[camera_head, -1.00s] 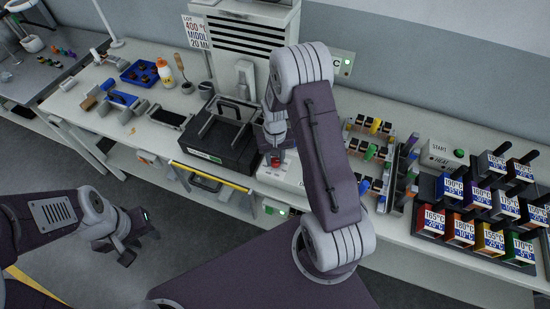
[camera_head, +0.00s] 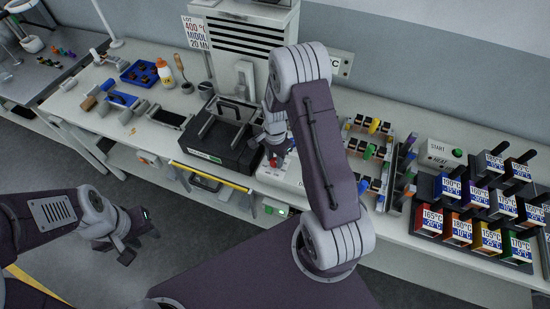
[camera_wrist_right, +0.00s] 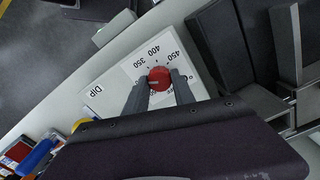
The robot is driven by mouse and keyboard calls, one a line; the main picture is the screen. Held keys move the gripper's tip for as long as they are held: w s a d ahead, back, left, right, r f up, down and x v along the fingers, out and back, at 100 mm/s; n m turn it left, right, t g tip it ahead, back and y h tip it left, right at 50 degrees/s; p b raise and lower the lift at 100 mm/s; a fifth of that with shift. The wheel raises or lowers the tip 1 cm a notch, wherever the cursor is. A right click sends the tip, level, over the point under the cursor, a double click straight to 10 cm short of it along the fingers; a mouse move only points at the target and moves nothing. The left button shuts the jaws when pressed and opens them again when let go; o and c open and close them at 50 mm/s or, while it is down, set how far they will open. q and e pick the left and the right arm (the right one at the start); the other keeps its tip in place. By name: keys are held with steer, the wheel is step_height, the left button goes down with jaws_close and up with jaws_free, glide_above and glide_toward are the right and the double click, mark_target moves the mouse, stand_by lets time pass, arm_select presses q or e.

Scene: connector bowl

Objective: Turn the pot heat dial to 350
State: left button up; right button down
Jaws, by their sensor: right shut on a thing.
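The red heat dial (camera_wrist_right: 159,78) sits on a white panel (camera_wrist_right: 122,82) marked DIP, with printed numbers 350, 400 and 450 around it. The dial's pale pointer line lies toward the left of the wrist picture; its exact reading is hard to tell. My right gripper (camera_wrist_right: 161,92) has one finger on each side of the dial and is shut on it. In the head view the right gripper (camera_head: 274,158) is over the panel beside the black pot (camera_head: 214,150), with the dial partly hidden. My left gripper (camera_head: 140,246) is open and empty, away from the bench.
Connector racks (camera_head: 372,152) stand right of my right arm. Several coloured temperature blocks (camera_head: 460,228) stand at far right by a START box (camera_head: 440,152). A blue tray (camera_head: 139,73) lies at back left.

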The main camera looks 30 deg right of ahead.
mark_target(274, 161)
steer(key=m, duration=0.5)
steer(key=shift+m, duration=0.7)
steer(key=c, duration=1.1)
jaws_free()
steer(key=shift+o, duration=0.2)
step_height(274, 161, up, 9)
steer(key=shift+b, duration=0.4)
steer(key=shift+a, duration=0.1)
